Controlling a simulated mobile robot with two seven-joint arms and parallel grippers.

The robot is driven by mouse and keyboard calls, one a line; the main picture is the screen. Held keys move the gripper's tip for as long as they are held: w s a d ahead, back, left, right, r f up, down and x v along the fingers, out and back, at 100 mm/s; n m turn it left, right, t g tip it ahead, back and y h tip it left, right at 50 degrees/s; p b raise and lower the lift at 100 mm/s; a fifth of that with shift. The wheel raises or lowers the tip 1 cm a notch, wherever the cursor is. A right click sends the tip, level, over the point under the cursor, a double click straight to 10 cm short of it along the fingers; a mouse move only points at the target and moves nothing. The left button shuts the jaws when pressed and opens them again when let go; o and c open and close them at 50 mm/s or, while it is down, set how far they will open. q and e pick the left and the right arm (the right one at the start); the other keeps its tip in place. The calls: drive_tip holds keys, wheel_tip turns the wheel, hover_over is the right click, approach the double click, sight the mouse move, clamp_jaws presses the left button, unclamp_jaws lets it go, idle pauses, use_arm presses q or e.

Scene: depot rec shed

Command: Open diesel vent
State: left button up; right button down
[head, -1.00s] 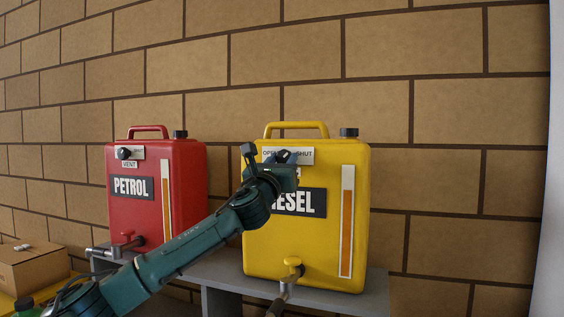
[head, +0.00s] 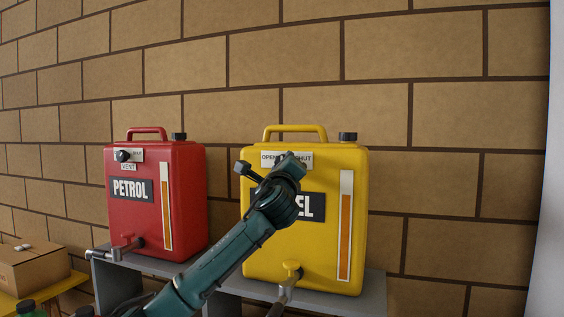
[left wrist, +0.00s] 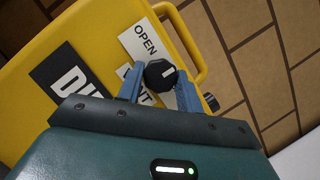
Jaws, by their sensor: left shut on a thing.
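The yellow diesel can (head: 261,245) stands upright on a grey shelf in the head view. A white OPEN/SHUT label (head: 268,158) is near its top; it also shows in the left wrist view (left wrist: 142,40), with SHUT hidden there. The black vent knob (left wrist: 160,74) with a white mark sits on this label, between my left fingers. My left gripper (head: 291,159) is shut on the knob, and its fingers (left wrist: 157,84) touch its sides. The gripper and wrist hide the knob in the head view and part of the DIESEL label. My right gripper is not in view.
A red petrol can (head: 186,200) with its own vent knob (head: 123,155) stands to the left. Taps stick out low on both cans, the diesel tap (head: 291,268) below my arm. A cardboard box (head: 32,270) is at far left. A brick wall is close behind.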

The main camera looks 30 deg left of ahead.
use_arm(q)
drive_tip(key=n+g+p, duration=0.1)
drive_tip(key=n, duration=0.2)
drive_tip(key=n+g+p, duration=0.1)
drive_tip(key=n+p, duration=0.1)
drive_tip(key=n, duration=0.1)
drive_tip(key=n+g+p, duration=0.1)
drive_tip(key=n, duration=0.2)
drive_tip(key=shift+d+r+n+g+p, duration=0.1)
drive_tip(key=shift+r+n+g+p, duration=0.15)
drive_tip(key=shift+n+g+p, duration=0.15)
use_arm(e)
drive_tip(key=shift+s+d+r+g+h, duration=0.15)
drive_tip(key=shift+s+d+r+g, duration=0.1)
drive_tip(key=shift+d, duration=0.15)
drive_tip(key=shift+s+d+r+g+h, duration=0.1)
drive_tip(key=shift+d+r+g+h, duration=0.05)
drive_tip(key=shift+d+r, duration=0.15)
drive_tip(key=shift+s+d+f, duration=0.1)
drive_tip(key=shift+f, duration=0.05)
use_arm(q)
drive_tip(key=o, duration=1)
